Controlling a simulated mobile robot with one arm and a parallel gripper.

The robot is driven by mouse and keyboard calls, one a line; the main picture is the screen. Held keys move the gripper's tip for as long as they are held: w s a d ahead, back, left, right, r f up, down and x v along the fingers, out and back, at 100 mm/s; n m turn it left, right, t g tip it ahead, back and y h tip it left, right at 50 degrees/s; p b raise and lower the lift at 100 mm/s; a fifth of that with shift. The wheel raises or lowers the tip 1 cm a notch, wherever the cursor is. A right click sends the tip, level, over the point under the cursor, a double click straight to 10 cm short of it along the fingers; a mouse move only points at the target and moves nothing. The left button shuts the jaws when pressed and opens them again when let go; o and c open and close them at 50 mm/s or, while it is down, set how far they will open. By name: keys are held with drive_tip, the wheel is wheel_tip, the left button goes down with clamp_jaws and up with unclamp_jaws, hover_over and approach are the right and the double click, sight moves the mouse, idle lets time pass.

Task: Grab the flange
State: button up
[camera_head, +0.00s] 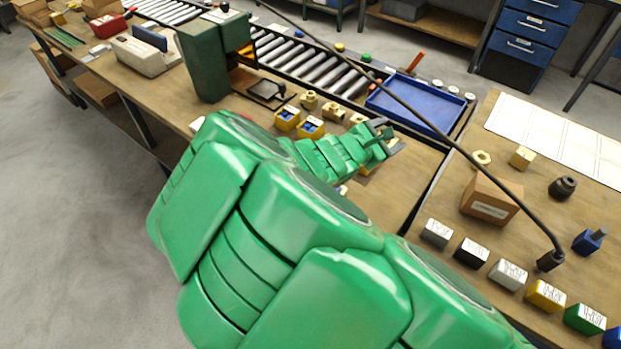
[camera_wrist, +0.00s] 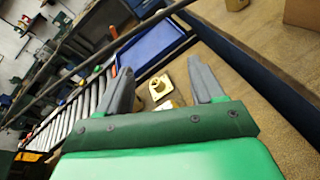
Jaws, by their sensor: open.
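A brass flange-like piece (camera_wrist: 160,86), a flat plate with a raised round middle, lies on the wooden bench. In the wrist view it shows between my fingers and a little beyond them, with no contact visible. A second brass piece (camera_wrist: 168,104) shows nearer, partly hidden by the gripper's mount. My gripper (camera_wrist: 161,74) is open and empty, its two grey fingers spread. In the head view my gripper (camera_head: 388,136) is over the bench near the blue tray, and my green arm hides part of the bench below. Which brass piece there matches is unclear.
Several brass parts (camera_head: 309,100) and yellow-blue blocks (camera_head: 287,118) stand left of my gripper. A blue tray (camera_head: 418,105) and roller conveyor (camera_head: 310,68) lie behind. A dark cable or rod (camera_head: 455,145) crosses the view. A cardboard box (camera_head: 490,200) stands on the right bench.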

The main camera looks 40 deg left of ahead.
drive_tip(key=s+a+f+n+y, duration=0.2)
drive_tip(key=s+a+f+n, duration=0.1)
drive_tip(key=s+a+f, duration=0.1)
drive_tip(key=s+a+f+n+g+y, duration=0.1)
drive_tip(key=s+a+f+n+y, duration=0.1)
drive_tip(key=s+a+f+n, duration=0.1)
drive_tip(key=s+a+f+n+y, duration=0.2)
drive_tip(key=s+a+f+n, duration=0.1)
drive_tip(key=s+a+f, duration=0.2)
drive_tip(key=shift+s+a+f+n+g, duration=0.2)
drive_tip(key=shift+a+f, duration=0.45)
drive_tip(key=shift+a, duration=0.35)
drive_tip(key=shift+s+a+f+n+g, duration=0.1)
drive_tip(key=shift+s+a+f+n, duration=0.1)
drive_tip(key=shift+a+f, duration=0.65)
drive_tip(key=shift+x, duration=2.5)
drive_tip(key=shift+s+f, duration=0.1)
clamp_jaws()
